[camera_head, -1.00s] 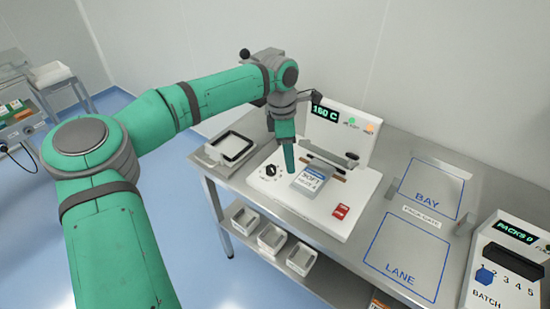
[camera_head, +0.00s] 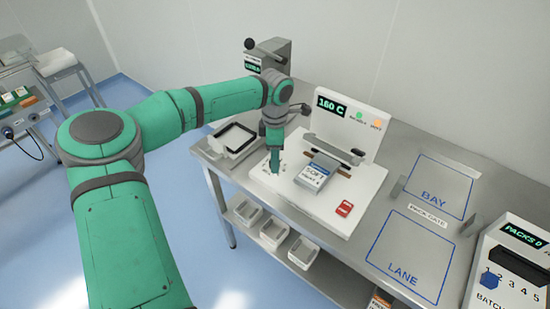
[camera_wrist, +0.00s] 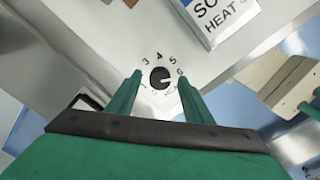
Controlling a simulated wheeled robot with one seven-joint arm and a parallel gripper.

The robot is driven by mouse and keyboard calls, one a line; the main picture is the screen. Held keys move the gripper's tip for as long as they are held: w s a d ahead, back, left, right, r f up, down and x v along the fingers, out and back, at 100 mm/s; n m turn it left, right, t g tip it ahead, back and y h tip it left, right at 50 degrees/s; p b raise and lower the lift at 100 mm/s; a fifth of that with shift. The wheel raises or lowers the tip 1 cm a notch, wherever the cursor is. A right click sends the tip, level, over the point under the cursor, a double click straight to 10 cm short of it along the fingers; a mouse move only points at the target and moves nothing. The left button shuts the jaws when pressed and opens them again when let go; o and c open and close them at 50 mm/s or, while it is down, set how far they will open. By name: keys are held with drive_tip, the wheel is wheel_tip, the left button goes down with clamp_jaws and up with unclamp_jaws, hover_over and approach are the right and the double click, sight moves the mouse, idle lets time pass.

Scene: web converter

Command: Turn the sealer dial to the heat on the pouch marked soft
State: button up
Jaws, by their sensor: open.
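The sealer (camera_head: 330,207) is a white machine on the bench; its green display (camera_head: 331,106) reads 160 C. A grey and blue pouch (camera_head: 315,174) marked SOFT lies on it; in the wrist view the pouch (camera_wrist: 222,14) shows HEAT and a digit, likely 4, partly cut off. The black dial (camera_wrist: 160,77) has numbers around it, with 3, 4, 5 and 6 legible. A pale mark on the knob seems to point right, near 6. My gripper (camera_wrist: 160,82) is open, its fingers on either side of the dial; contact is unclear. In the head view my gripper (camera_head: 274,160) mostly hides the dial.
A red switch (camera_head: 344,208) is at the sealer's front right. A black-rimmed tray (camera_head: 232,140) stands to the left. BAY (camera_head: 440,187) and LANE (camera_head: 408,257) outlines are empty at right, beside a PACKS counter (camera_head: 515,235). White bins sit on the shelf below.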

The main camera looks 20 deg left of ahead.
drive_tip(key=shift+f, duration=0.35)
drive_tip(key=shift+c, duration=0.5)
drive_tip(key=c, duration=1)
drive_tip(key=shift+o, duration=0.2)
